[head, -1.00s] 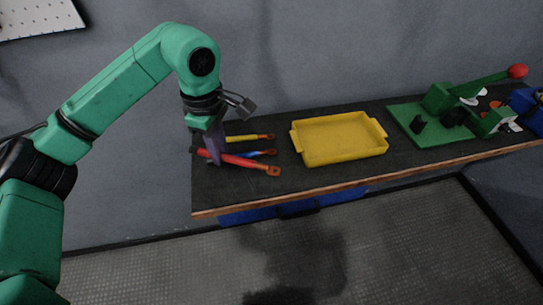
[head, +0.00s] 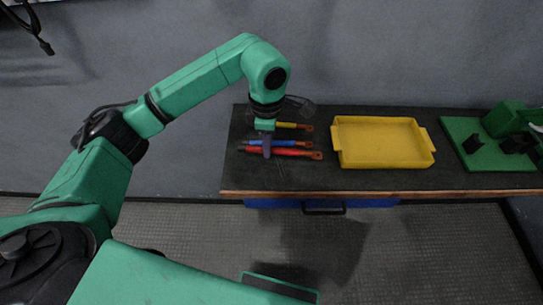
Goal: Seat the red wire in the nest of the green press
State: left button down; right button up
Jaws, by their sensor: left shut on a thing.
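The red wire (head: 292,153) has an orange-brown lug at its right end and is the nearest of the wires on the left part of the bench. My left gripper (head: 267,152) points down and is shut on the red wire, left of its middle. I cannot tell whether the wire touches the bench or is slightly above it. The green press (head: 507,118) stands on a green base plate at the right edge, partly cut off. Its nest cannot be made out. My right gripper is not in view.
A blue wire (head: 292,144) lies just behind the red one, and a yellow wire (head: 287,125) lies farther back. A yellow tray (head: 380,160) stands between the wires and the press. The dark bench (head: 325,178) has a wooden front edge.

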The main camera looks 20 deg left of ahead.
aim_at(268, 168)
pick_arm(q)
notch_tip(268, 168, down, 7)
jog(key=shift+r+p, duration=0.1)
jog(key=shift+p, duration=0.65)
jog(key=shift+f+b, duration=0.35)
jog(key=c, duration=0.8)
grip_release()
jog(key=shift+o, duration=0.2)
jog(key=shift+r, duration=0.1)
jog(key=shift+r+p, duration=0.15)
jog(key=shift+p, duration=0.35)
notch_tip(268, 168, up, 3)
jog(key=b, duration=0.3)
jog(key=shift+w+b, duration=0.1)
jog(key=shift+b, duration=0.25)
notch_tip(268, 168, up, 11)
jog(key=shift+d+f+b, duration=0.1)
jog(key=shift+f+b, duration=0.05)
jog(key=shift+b, duration=1.1)
jog(key=shift+r, duration=0.3)
